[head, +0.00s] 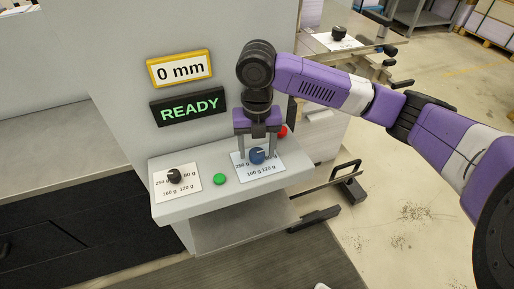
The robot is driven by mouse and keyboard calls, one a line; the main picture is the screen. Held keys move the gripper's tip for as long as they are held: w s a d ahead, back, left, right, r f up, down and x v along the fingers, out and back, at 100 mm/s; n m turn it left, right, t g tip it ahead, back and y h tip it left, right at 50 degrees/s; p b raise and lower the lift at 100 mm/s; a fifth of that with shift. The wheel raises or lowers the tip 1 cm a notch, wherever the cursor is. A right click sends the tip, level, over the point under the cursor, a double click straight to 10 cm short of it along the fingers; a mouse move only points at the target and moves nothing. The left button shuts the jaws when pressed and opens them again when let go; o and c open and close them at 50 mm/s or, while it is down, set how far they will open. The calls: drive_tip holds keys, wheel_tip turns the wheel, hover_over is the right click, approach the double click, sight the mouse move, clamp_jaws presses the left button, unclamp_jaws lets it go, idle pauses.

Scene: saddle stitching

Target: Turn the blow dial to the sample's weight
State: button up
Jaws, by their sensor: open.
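A black dial (174,176) sits on a similar card (188,190) at the left, marked 250, 80, 160 and 120 g. No name marks either dial as blow. No weight sample can be made out.
A green button (220,179) lies between the dials, and a red button (282,131) is behind my gripper. Above hang a yellow-framed "0 mm" display (180,68) and a green "READY" display (189,107). Another black knob (338,33) stands on a farther unit.

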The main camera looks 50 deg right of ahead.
drive_tip(key=shift+f, duration=0.25)
clamp_jaws()
